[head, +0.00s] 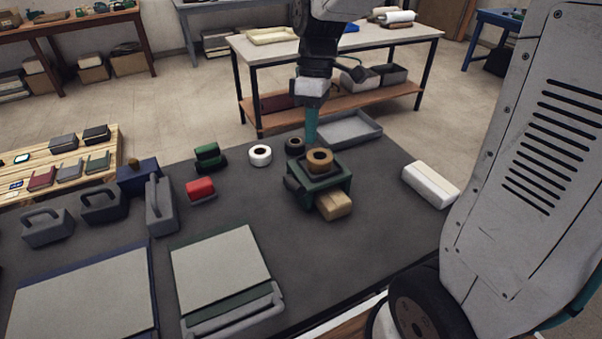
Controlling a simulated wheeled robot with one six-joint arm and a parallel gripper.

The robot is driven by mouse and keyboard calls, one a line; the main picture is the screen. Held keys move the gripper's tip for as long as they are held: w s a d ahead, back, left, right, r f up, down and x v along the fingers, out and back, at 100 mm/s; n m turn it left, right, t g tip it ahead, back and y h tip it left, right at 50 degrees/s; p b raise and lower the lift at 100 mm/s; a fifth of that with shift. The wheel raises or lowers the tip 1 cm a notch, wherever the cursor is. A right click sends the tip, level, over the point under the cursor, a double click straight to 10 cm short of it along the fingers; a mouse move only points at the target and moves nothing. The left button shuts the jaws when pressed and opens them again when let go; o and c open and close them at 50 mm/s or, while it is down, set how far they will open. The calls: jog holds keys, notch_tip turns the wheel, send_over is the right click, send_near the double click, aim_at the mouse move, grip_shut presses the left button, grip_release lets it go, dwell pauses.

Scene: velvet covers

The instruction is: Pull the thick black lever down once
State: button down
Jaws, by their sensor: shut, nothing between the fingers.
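My gripper (311,138) points straight down with its teal fingers shut and empty. It is just behind a dark green box-like device (322,188) near the middle of the dark table, and its tips are partly hidden by the device's top.
A tan block (335,205) lies at the device's front. A red block (201,189) and a white block (430,184) stand farther off. The table's right front is clear.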

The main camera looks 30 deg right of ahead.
jog(key=shift+w+a+r+n+y, duration=0.15)
jog(key=shift+w+n, duration=0.7)
jog(key=shift+n, duration=0.65)
jog(key=shift+w+a+r+n+y, duration=0.1)
jog(key=shift+w+n, duration=0.75)
jog(key=shift+n, duration=0.65)
jog(key=shift+w+a+r+n+y, duration=0.15)
jog(key=shift+w+n, duration=0.7)
jog(key=shift+n, duration=0.65)
jog(key=shift+f, duration=0.15)
send_over(297, 186)
jog(key=w, duration=0.2)
notch_tip(297, 186, down, 10)
jog(key=shift+w+r, duration=0.15)
jog(key=shift+r, duration=0.1)
jog(key=f, duration=0.2)
jog(key=s+f, duration=0.1)
jog(key=shift+s+d, duration=0.1)
jog(key=shift+d, duration=0.25)
jog(key=shift+s+f, duration=0.15)
jog(key=shift+f, duration=0.25)
